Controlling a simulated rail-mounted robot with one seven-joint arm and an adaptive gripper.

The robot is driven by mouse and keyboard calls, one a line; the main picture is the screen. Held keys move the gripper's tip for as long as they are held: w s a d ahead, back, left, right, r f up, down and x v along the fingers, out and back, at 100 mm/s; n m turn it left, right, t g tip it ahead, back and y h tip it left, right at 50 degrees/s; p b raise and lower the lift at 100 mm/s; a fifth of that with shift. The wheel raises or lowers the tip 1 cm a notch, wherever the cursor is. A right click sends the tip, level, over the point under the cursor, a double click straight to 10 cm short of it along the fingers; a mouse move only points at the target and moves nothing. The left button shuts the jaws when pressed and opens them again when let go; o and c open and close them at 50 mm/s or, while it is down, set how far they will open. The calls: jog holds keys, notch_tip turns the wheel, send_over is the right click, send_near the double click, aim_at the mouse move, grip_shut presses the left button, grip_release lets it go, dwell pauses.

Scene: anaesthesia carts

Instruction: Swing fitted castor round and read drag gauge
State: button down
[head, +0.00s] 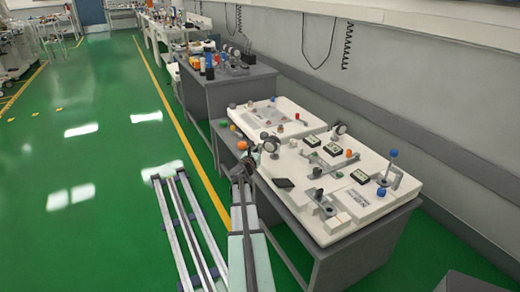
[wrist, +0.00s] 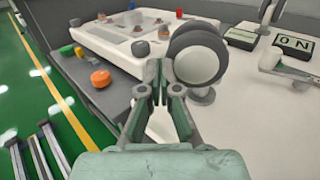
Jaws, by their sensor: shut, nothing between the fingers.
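A castor with a dark grey tyre and pale hub (wrist: 197,62) stands on a post at the near left edge of the white workboard (wrist: 240,100); in the head view, the castor wheel (head: 270,145) is beside my gripper (head: 247,160). In the wrist view, my gripper (wrist: 160,85) is shut and empty, just left of the wheel, overlapping it in the picture; I cannot tell whether they touch. A display (wrist: 295,45) shows characters like "N 0", perhaps upside down. In the head view, dark displays (head: 333,149) stand on the board; their readings are too small.
A second white board (head: 290,110) with small knobs lies behind. Orange (wrist: 100,79), yellow and green pieces lie on the grey bench left of it. A blue-knobbed lever (head: 393,154) stands at the board's right. Green floor (head: 100,150) is open to the left.

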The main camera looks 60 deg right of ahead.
jog(key=a, duration=1.3)
jog(key=w+a+f+n+t+y, duration=0.8)
jog(key=w+a+f+n+y, duration=0.35)
jog(key=n, duration=1.05)
jog(key=s+a+f+n+g+y, duration=0.25)
jog(key=a+f+n, duration=0.5)
jog(key=a, duration=0.45)
jog(key=s+a+f+n+g+y, duration=0.15)
jog(key=a+f+n+y, duration=0.35)
jog(key=a+f, duration=0.55)
jog(key=s+a+f+n+g+y, duration=0.1)
jog(key=s+a+f+n+g, duration=0.3)
jog(key=s+a, duration=0.4)
jog(key=s+a+f+n+g+y, duration=0.1)
jog(key=s+a+f+n+g, duration=0.2)
jog(key=s+a+n, duration=0.45)
jog(key=s+a+f+n+g+h, duration=0.1)
jog(key=s+a+f+n+g, duration=0.15)
jog(key=s+a+g, duration=0.65)
jog(key=s+a+f+n+g+h, duration=0.1)
jog(key=s+a+n+h, duration=0.2)
jog(key=s, duration=1.2)
jog(key=w+r+t+p, duration=0.3)
jog(key=w+r+p, duration=0.1)
jog(key=r+p, duration=1.1)
jog(key=p, duration=0.3)
jog(key=shift+a+r+y+p, duration=0.3)
jog(key=shift+r+y, duration=0.05)
jog(key=shift+y, duration=0.05)
